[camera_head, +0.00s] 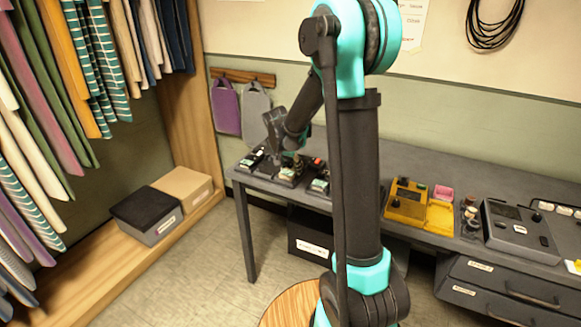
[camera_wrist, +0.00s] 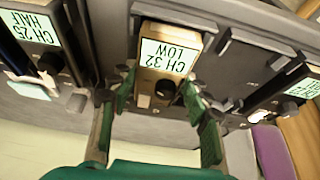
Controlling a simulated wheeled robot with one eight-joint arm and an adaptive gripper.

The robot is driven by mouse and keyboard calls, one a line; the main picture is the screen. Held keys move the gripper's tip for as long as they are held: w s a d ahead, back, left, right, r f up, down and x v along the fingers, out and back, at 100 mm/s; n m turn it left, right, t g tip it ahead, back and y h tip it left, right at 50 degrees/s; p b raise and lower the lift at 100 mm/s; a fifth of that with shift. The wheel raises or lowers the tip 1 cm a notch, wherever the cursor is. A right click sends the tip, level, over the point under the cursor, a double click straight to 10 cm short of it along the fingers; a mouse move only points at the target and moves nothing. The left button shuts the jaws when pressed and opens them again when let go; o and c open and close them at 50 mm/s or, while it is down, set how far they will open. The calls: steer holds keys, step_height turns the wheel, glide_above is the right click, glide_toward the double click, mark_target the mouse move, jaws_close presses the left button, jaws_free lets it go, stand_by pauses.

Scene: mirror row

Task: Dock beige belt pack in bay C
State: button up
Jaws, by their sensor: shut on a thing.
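The beige belt pack (camera_wrist: 153,82) is in the middle of the wrist view, with a pale label reading "CH 32 LOW" upside down and a dark knob at its near end. My gripper (camera_wrist: 158,92) has its green-padded fingers on either side of it and is shut on it. The pack sits at or in a slot of the dark dock (camera_wrist: 240,62); I cannot tell whether it is fully seated. In the head view my gripper (camera_head: 289,157) is over the row of packs at the table's left end, and it partly hides the pack there. No bay letter is readable.
A dark pack labelled "CH 25 HALF" (camera_wrist: 38,45) stands left in the wrist view, another labelled pack (camera_wrist: 290,95) right. An empty-looking dark stretch lies between that one and the beige pack. A yellow device (camera_head: 407,203) and a grey console (camera_head: 518,230) stand further right on the table.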

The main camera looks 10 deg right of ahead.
steer(key=shift+f, duration=0.2)
steer(key=o, duration=1.4)
steer(key=shift+c, duration=0.2)
steer(key=v, duration=1.2)
steer(key=shift+d, duration=0.1)
steer(key=s+d+f+n+y, duration=0.1)
steer(key=s+f, duration=0.3)
steer(key=s, duration=0.5)
steer(key=s+d+f+n+y, duration=0.1)
steer(key=s+d+f+n, duration=0.2)
steer(key=s, duration=0.5)
steer(key=s+d+f+n, duration=0.2)
steer(key=s+f, duration=0.4)
steer(key=s, duration=0.3)
steer(key=shift+s+d+n+y, duration=0.3)
steer(key=shift+n+y, duration=0.1)
steer(key=shift+n, duration=0.2)
